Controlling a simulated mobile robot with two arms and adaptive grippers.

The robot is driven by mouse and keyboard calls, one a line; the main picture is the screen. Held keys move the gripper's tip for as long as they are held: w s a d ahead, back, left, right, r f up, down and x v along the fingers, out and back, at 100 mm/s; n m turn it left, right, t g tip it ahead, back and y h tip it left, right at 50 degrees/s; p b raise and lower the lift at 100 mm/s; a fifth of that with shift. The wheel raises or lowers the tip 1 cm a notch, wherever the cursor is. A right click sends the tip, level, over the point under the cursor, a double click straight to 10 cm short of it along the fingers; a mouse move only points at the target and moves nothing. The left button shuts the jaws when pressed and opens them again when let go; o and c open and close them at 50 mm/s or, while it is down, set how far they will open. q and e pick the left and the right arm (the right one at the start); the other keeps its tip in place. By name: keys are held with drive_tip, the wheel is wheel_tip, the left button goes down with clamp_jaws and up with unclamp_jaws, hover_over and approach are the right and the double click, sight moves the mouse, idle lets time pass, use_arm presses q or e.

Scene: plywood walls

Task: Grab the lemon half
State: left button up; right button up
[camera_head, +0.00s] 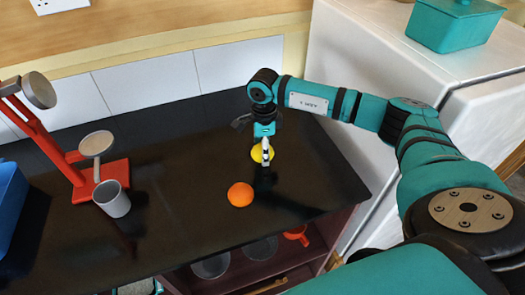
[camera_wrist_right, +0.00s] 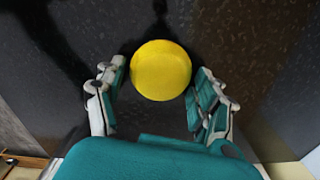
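The lemon half (camera_head: 257,153) is a small yellow piece on the black countertop (camera_head: 185,215), partly hidden behind my right gripper in the head view. In the right wrist view the lemon half (camera_wrist_right: 161,70) shows as a yellow round between the fingertips. My right gripper (camera_head: 266,150) comes down over it from above. Its fingers (camera_wrist_right: 158,90) are spread, one on each side of the lemon half, with gaps between them and it. My left gripper is not in view.
An orange (camera_head: 240,195) lies on the counter just in front of the lemon half. A grey cup (camera_head: 112,199) and a red stand (camera_head: 98,178) are at the left, beside a blue bin (camera_head: 8,200). A white cabinet (camera_head: 365,60) borders the counter's right side.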

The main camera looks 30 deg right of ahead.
drive_tip(key=c, duration=0.8)
drive_tip(key=shift+r, duration=0.1)
